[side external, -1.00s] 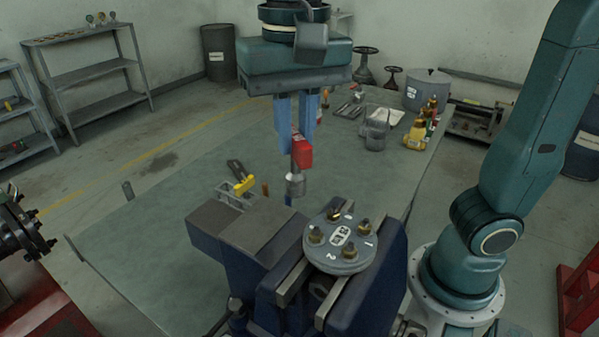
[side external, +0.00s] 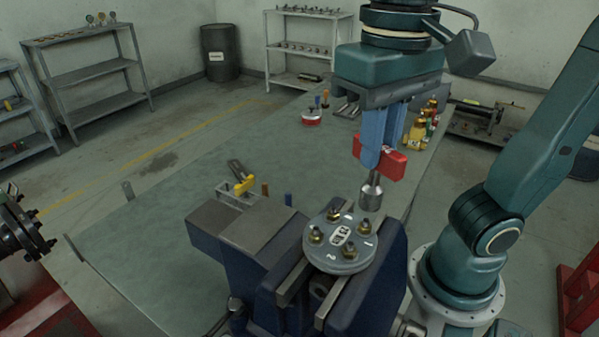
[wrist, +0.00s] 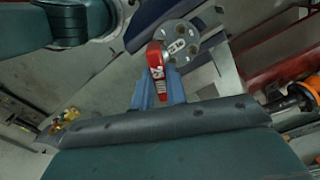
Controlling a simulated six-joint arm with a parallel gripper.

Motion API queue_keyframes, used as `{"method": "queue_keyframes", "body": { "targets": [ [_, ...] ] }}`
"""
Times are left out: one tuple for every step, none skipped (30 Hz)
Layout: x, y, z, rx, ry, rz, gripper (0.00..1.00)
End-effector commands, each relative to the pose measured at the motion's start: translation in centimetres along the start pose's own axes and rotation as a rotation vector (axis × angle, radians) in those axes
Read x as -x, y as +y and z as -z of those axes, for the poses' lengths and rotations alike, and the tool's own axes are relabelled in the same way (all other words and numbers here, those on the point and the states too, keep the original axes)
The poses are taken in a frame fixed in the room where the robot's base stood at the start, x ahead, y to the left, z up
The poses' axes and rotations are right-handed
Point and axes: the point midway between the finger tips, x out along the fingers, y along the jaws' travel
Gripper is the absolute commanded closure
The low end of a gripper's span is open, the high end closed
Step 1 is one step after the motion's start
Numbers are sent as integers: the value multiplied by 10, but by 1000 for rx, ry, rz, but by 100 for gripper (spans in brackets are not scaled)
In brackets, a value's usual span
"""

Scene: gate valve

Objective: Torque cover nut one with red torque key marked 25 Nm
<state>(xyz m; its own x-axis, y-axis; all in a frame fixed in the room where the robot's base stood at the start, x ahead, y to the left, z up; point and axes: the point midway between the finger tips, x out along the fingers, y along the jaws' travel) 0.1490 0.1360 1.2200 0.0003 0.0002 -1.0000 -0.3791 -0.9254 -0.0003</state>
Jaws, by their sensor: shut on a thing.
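My gripper (side external: 376,160) is shut on the red torque key (side external: 397,166), whose metal socket (side external: 372,192) points down. The socket hangs above the right rear edge of the round grey cover (side external: 322,262), apart from it. Several brass-coloured nuts on studs stand on the cover. The nut (side external: 363,228) near the mark that looks like 1 is just below and slightly left of the socket. In the wrist view the red key (wrist: 156,70) sits between the blue fingers, with pale lettering too small to read surely. It overlaps the near edge of the cover (wrist: 180,30), hiding part.
A dark blue vise (side external: 375,275) holds the cover at the bench's front. A small rack with a yellow-handled tool (side external: 244,186) stands to the left. A red round item (side external: 311,118) and several bottles (side external: 422,125) stand farther back.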

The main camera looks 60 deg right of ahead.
Motion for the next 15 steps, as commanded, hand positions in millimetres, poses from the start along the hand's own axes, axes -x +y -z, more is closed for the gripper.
{"method": "queue_keyframes", "body": {
  "targets": [
    [-2, 0, 0, 0, 0, 0, 100],
    [-3, 0, 0, -1, 0, 0, 100],
    [-4, 0, 0, -1, 0, -1, 100],
    [-5, 0, 0, -1, 0, -1, 100],
    [-6, 0, 0, -1, -1, -1, 100],
    [-8, 0, 0, -1, -1, -1, 100],
    [-9, 0, 0, -1, -1, -1, 100],
    [-10, 0, 0, -1, 0, -1, 100],
    [-11, 0, 0, -1, 0, 0, 100],
    [-12, 0, 0, -1, 0, 0, 100],
    [-13, 0, 0, -1, 0, 0, 100],
    [-14, 0, 0, -1, 0, 0, 100],
    [-14, 0, 0, -1, 0, 0, 100],
    [-14, 0, 0, -1, 0, 0, 100],
    [-15, 0, 0, -1, 0, 0, 100]
  ]
}}
